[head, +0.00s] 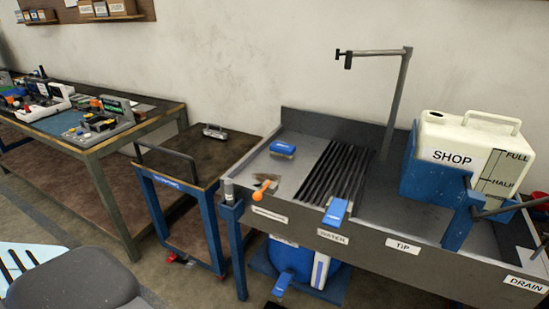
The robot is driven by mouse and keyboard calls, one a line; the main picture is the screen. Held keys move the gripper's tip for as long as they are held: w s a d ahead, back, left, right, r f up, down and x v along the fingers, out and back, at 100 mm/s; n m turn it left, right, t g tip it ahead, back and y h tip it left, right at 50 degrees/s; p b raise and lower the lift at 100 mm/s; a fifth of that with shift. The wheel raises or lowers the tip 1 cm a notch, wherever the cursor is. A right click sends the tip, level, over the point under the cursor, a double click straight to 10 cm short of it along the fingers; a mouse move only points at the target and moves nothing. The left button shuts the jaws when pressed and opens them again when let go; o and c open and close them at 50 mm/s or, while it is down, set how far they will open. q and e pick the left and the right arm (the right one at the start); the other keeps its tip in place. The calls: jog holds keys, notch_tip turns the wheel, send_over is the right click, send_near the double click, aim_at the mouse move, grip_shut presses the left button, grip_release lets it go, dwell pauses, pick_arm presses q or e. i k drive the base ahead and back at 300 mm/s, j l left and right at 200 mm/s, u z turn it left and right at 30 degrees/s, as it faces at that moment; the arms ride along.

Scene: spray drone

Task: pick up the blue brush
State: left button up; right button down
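The blue brush (283,148) lies in the left part of the grey wash bench (300,118), near its back left corner. It has a blue top and a pale underside. It sits to the left of the dark slatted rack, apart from it. Nothing covers it. Neither of my grippers can be made out in the head view.
An orange-handled tool (262,187) lies near the bench's front left corner. A dark slatted rack (335,172) and a tall pipe (398,100) stand to the brush's right. A white tank (470,150) sits at right. A cart (190,158) stands left.

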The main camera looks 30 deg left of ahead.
aim_at(283, 149)
jog(key=k+z, duration=0.3)
jog(key=i+z, duration=0.1)
jog(key=z, duration=1.35)
jog(key=k+j+z, duration=0.1)
jog(key=z, duration=0.2)
jog(key=k+j, duration=0.25)
jog(key=j, duration=0.2)
jog(key=k+j, duration=0.3)
jog(key=j, duration=0.2)
jog(key=k+j, duration=0.25)
jog(key=j, duration=0.2)
jog(key=k+j, duration=0.3)
jog(key=j, duration=0.15)
jog(key=k+j, duration=0.25)
jog(key=j, duration=0.25)
jog(key=k+j, duration=0.25)
jog(key=j, duration=0.2)
jog(key=k+j, duration=0.3)
jog(key=j, duration=0.15)
jog(key=k+j, duration=0.25)
jog(key=j, duration=0.2)
